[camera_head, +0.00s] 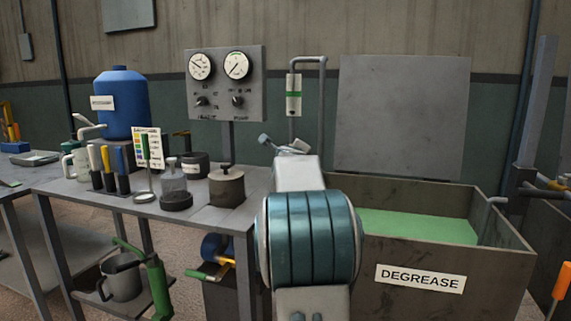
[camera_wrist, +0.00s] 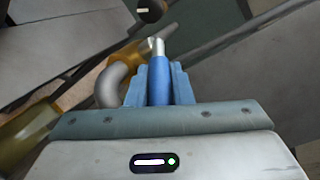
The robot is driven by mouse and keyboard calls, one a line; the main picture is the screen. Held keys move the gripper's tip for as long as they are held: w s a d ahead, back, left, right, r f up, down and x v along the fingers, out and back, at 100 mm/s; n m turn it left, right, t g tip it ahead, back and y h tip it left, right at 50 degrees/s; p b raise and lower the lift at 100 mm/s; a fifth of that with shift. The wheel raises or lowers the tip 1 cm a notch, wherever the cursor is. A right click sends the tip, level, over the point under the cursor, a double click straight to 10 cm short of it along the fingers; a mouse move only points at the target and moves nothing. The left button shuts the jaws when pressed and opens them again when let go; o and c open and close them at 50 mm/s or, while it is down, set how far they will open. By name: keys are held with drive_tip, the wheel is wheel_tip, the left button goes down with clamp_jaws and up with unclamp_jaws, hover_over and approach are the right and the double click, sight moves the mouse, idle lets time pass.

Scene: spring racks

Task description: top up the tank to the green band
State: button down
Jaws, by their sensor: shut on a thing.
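The grey tank labelled DEGREASE (camera_head: 420,279) stands at the right in the head view, with green liquid (camera_head: 415,226) below its rim. A sight tube with a green band (camera_head: 293,95) hangs on the pipe behind my arm. In the wrist view, my gripper (camera_wrist: 160,78) is shut on a blue handle (camera_wrist: 159,91) with a silvery tip. Its lower end is hidden between the fingers. A grey bent pipe (camera_wrist: 114,82) and a brassy pipe (camera_wrist: 30,130) lie just left of the fingers. In the head view my arm hides most of the grip.
A grey upright sheet (camera_head: 404,115) stands behind the tank.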

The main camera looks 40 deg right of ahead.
drive_tip(key=shift+a+r, duration=0.1)
drive_tip(key=shift+r, duration=0.05)
idle(0.4)
drive_tip(key=c, duration=1.5)
unclamp_jaws()
drive_tip(key=shift+w, duration=0.1)
drive_tip(key=shift+o, duration=1)
drive_tip(key=shift+f, duration=0.2)
drive_tip(key=shift+f, duration=0.1)
